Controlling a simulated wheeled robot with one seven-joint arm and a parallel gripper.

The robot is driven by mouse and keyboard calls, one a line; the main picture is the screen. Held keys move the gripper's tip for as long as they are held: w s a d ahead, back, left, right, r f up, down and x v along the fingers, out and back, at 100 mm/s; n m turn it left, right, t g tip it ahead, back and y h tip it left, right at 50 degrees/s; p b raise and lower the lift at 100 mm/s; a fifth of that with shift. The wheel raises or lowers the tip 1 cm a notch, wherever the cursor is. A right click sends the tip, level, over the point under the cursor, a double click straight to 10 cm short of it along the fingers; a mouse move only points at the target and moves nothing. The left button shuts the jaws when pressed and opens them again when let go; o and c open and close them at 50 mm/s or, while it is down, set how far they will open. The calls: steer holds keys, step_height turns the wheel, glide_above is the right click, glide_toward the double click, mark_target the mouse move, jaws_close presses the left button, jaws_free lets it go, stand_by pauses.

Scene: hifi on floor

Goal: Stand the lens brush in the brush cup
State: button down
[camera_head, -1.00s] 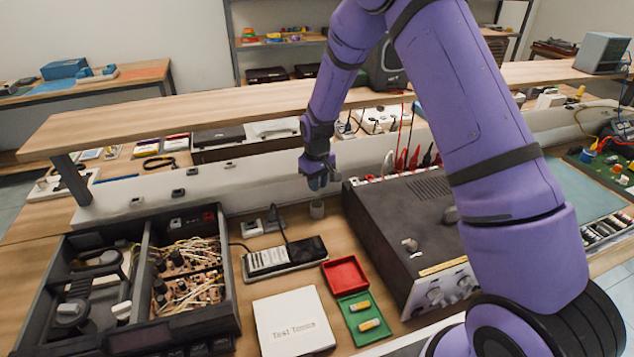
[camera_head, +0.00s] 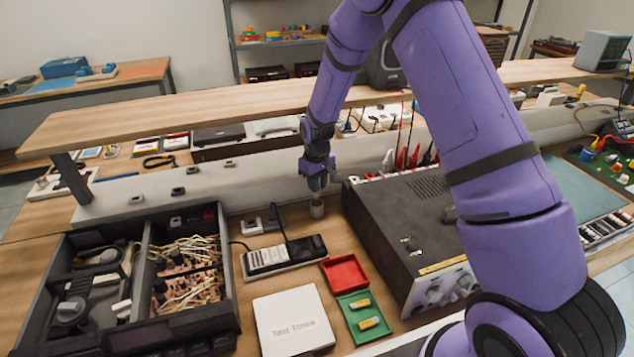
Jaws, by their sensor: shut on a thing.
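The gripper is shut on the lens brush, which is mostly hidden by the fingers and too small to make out. The fingertips are close to the cup's rim. I cannot tell whether the brush's lower end is inside the cup or just above it.
A dark instrument box (camera_head: 405,215) stands close on the right of the cup. A handset on a stand (camera_head: 285,255), a red tray (camera_head: 345,272), a green tray (camera_head: 352,325) and a white box (camera_head: 293,320) lie in front. An open chassis (camera_head: 75,335) is at left. A raised shelf (camera_head: 230,108) runs behind.

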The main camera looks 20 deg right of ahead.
steer(key=shift+f, duration=1.7)
stand_by(1.1)
steer(key=c, duration=1)
jaws_free()
steer(key=shift+r, duration=0.1)
step_height(320, 180, up, 11)
steer(key=shift+f, duration=0.2)
step_height(320, 180, up, 7)
glide_above(317, 196)
steer(key=shift+w+d, duration=0.15)
steer(key=shift+w, duration=0.3)
stand_by(0.5)
